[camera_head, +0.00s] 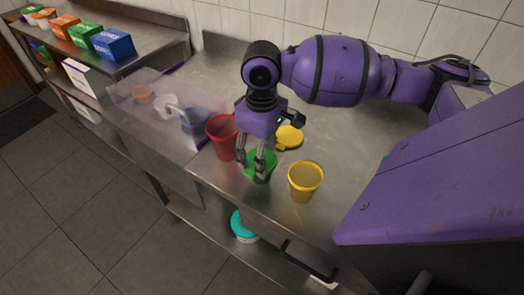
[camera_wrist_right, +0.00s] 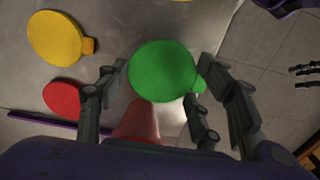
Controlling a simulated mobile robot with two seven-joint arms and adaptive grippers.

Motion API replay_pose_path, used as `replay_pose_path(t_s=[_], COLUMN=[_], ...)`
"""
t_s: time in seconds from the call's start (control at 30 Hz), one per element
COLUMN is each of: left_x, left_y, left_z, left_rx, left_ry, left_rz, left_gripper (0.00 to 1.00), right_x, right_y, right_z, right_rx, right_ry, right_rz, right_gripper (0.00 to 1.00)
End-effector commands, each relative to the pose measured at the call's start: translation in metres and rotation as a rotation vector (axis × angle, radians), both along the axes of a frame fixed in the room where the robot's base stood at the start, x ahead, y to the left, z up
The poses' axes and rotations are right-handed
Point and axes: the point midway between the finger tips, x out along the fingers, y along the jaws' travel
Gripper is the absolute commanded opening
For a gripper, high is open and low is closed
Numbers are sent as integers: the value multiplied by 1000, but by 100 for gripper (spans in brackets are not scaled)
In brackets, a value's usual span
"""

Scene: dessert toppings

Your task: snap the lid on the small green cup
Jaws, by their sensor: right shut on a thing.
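The green cup (camera_head: 264,174) stands near the front edge of the steel counter, between a red cup (camera_head: 221,139) and a yellow cup (camera_head: 305,184). My right gripper (camera_head: 254,163) is right at the green cup's top, pointing down and partly covering it. In the right wrist view the round green lid (camera_wrist_right: 163,70) lies between the fingers of my right gripper (camera_wrist_right: 160,92), its tab (camera_wrist_right: 200,86) by the right-hand fingers. The lid hides the cup below, so I cannot tell whether it is seated. Dark fingers, likely my left gripper (camera_wrist_right: 305,76), show at the right edge.
A yellow lid (camera_head: 289,137) lies on the counter behind the cups, and a red lid (camera_wrist_right: 62,98) lies near the gripper. A clear-walled bin (camera_head: 135,118) with small tubs stands left. Colored boxes (camera_head: 113,43) sit on the far shelf.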

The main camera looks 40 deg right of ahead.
Motion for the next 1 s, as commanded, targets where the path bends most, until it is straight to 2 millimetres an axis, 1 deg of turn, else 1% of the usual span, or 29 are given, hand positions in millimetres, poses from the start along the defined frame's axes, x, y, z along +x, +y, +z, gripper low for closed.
replay_pose_path(t_s=[0.43,0.73,0.77,0.9,0.93,1.0], left_x=[3,2,2,1,1,1], left_y=[0,0,0,0,0,0], left_z=[4,3,3,2,2,2], left_rx=[0,0,0,0,0,0], left_ry=[-7,-5,-4,-3,-3,-3], left_rz=[0,0,0,0,0,0], left_gripper=[40,40,40,40,40,40], right_x=[0,0,0,0,0,0], right_y=[0,0,0,0,0,0], right_z=[-2,-2,-2,-2,-2,-2], right_rx=[0,0,0,0,0,0], right_ry=[1,1,1,1,0,0], right_rz=[0,0,0,0,0,0], right_gripper=[49,49,62,80,82,82])
